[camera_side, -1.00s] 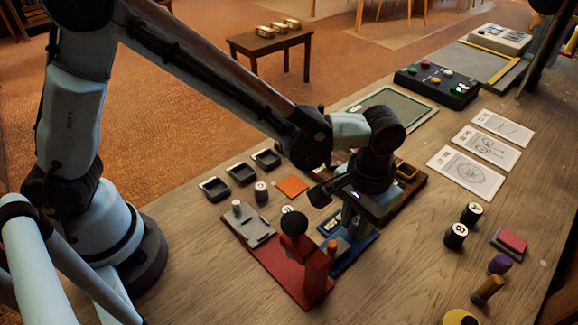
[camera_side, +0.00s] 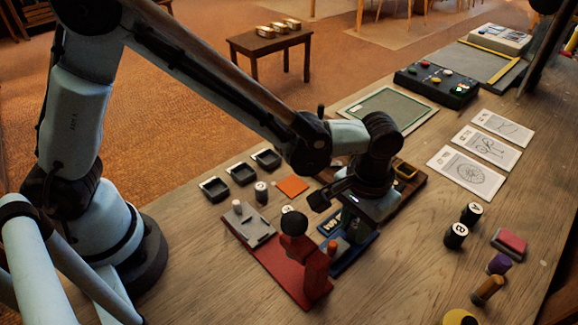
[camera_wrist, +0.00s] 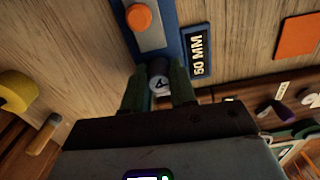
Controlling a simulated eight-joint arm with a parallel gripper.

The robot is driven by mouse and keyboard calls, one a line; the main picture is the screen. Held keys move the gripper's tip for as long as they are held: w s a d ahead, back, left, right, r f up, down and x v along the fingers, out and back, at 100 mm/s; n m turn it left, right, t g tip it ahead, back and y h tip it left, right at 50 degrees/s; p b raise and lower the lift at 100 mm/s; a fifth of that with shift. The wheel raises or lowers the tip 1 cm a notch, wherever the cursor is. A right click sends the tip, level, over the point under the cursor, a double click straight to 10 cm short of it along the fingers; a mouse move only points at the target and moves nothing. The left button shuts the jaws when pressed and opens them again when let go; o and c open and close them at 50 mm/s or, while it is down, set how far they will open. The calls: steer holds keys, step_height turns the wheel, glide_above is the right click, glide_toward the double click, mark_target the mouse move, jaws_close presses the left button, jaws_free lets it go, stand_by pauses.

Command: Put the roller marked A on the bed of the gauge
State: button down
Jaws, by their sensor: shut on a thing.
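My gripper (camera_wrist: 159,88) is shut on a grey roller (camera_wrist: 160,72) whose end face shows an A in the wrist view. The roller is between the two fingers, at the end of a blue-based gauge (camera_wrist: 174,52). I cannot tell whether it touches the gauge. The gauge has a grey bed, an orange knob (camera_wrist: 138,18) and a 50 MM plate (camera_wrist: 197,52). In the side view my gripper (camera_side: 352,222) is over the blue gauge (camera_side: 352,256), and the held roller is hidden there.
A red-based device (camera_side: 277,266) with an upright post stands just left of the blue gauge. Two black cylinders (camera_side: 456,235) stand at right. The front middle of the table is bare.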

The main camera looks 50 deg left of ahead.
steer(key=c, duration=0.8)
jaws_free()
steer(key=o, duration=0.3)
steer(key=shift+r, duration=0.1)
steer(key=shift+r, duration=3.45)
